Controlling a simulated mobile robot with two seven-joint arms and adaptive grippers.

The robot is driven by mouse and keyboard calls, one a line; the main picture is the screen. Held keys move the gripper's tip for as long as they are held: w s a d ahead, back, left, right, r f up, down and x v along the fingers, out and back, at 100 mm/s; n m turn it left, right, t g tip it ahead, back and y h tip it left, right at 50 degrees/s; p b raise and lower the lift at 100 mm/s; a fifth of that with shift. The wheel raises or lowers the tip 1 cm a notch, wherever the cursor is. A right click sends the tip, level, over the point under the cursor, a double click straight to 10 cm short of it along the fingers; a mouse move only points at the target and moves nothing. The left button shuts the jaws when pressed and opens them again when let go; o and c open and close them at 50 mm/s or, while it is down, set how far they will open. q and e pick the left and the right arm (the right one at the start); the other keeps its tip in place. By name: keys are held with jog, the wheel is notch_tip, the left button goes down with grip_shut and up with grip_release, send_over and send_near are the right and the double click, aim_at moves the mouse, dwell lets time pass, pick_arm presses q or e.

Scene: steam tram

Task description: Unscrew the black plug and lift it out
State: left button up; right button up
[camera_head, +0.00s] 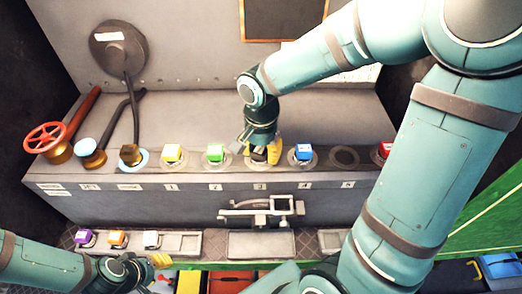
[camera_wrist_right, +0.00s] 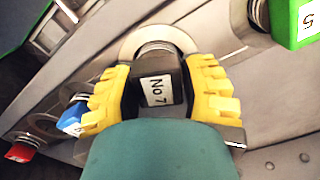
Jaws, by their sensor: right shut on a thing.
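The black plug (camera_wrist_right: 150,85), with a white "No 7" label, is between the two yellow fingers of my right gripper (camera_wrist_right: 160,95) in the right wrist view. The fingers are shut on its sides. Part of its threaded shank (camera_wrist_right: 165,45) shows between the block and the pale round seat (camera_wrist_right: 127,46). In the head view, my right gripper (camera_head: 260,152) reaches down over the black plug (camera_head: 257,154) in the row on the grey chest, largely hiding it. My left gripper (camera_head: 155,270) is at the lower left, apart from the plugs; its opening is unclear.
Yellow (camera_head: 171,153) and green (camera_head: 214,152) plugs stand left of the black one, blue (camera_head: 302,152) and red (camera_head: 385,150) right, with an empty seat (camera_head: 344,157) between those. Purple (camera_head: 85,237), orange (camera_head: 118,238) and white (camera_head: 151,238) plugs sit on a front ledge. A red handwheel (camera_head: 46,138) stands left.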

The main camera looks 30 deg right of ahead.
jog(key=shift+r+p, duration=0.6)
jog(key=shift+r, duration=3.15)
jog(key=shift+s+f, duration=0.1)
